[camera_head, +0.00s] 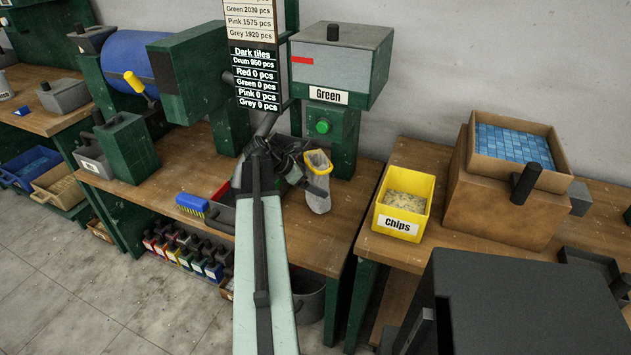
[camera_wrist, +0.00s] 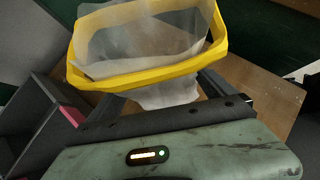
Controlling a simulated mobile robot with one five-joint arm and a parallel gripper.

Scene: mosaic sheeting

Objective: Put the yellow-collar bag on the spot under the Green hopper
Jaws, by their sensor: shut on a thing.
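The yellow-collar bag (camera_head: 318,178) is a clear bag hanging from a yellow ring, held upright in my gripper (camera_head: 303,180). In the wrist view the yellow collar (camera_wrist: 150,78) fills the upper part, with my gripper (camera_wrist: 150,100) shut on the bag at its near side. The bag looks empty. The Green hopper (camera_head: 335,68) is a grey and dark green box on a green post with a round green button. The spot under the hopper is hidden or cannot be made out.
A yellow Chips bin (camera_head: 404,204) stands on the right bench beside a brown box of blue tiles (camera_head: 513,148). A dark tray with a red edge (camera_head: 222,212) and a blue brush (camera_head: 192,203) lie left of my arm. A blue drum (camera_head: 137,63) stands farther left.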

